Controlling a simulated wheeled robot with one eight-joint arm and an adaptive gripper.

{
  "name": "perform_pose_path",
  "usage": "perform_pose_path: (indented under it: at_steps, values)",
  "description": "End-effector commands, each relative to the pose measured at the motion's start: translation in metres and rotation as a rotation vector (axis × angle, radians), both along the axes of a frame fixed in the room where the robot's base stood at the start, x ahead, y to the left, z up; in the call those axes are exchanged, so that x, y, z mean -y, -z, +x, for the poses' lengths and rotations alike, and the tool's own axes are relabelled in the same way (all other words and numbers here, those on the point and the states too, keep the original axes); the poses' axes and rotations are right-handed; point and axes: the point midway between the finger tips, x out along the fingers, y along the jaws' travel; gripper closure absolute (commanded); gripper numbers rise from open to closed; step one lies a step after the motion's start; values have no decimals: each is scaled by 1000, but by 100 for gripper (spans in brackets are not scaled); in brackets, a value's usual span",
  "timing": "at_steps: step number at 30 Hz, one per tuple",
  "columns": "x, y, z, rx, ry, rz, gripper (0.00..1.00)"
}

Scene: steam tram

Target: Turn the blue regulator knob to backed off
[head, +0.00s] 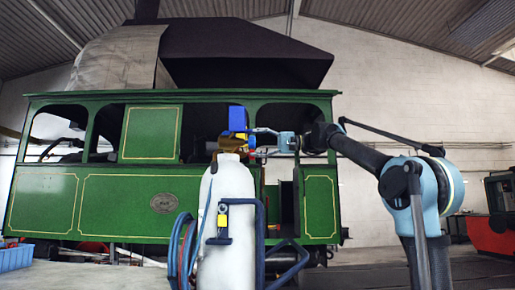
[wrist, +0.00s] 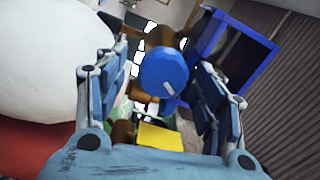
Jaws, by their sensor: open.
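The blue regulator knob (wrist: 163,74) is a round blue cap with a small pale mark on its face, in the middle of the wrist view. It sits on a brown brass-coloured body (wrist: 160,38). In the head view the brass regulator (head: 231,143) is on top of the white gas cylinder (head: 227,215); I cannot make out the knob there clearly. My gripper (wrist: 159,66) is open, one finger on each side of the knob in the picture, with gaps on both sides. In the head view my gripper (head: 257,141) reaches the regulator from the right.
A blue box-like frame (wrist: 238,58) stands just beyond the right finger. A yellow part (wrist: 158,137) is below the knob. The cylinder fills the left of the wrist view. Hoses (head: 183,250) and a blue trolley frame (head: 260,240) flank the cylinder. The green tram (head: 120,205) stands behind.

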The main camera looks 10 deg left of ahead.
Motion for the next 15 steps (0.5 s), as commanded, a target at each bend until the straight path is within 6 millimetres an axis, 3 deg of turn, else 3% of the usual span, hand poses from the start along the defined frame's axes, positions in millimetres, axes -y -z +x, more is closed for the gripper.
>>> perform_pose_path:
  at_steps: [7,15]
  values:
    - [15,0,4,0,2,0,37]
    - [57,0,16,-1,4,0,37]
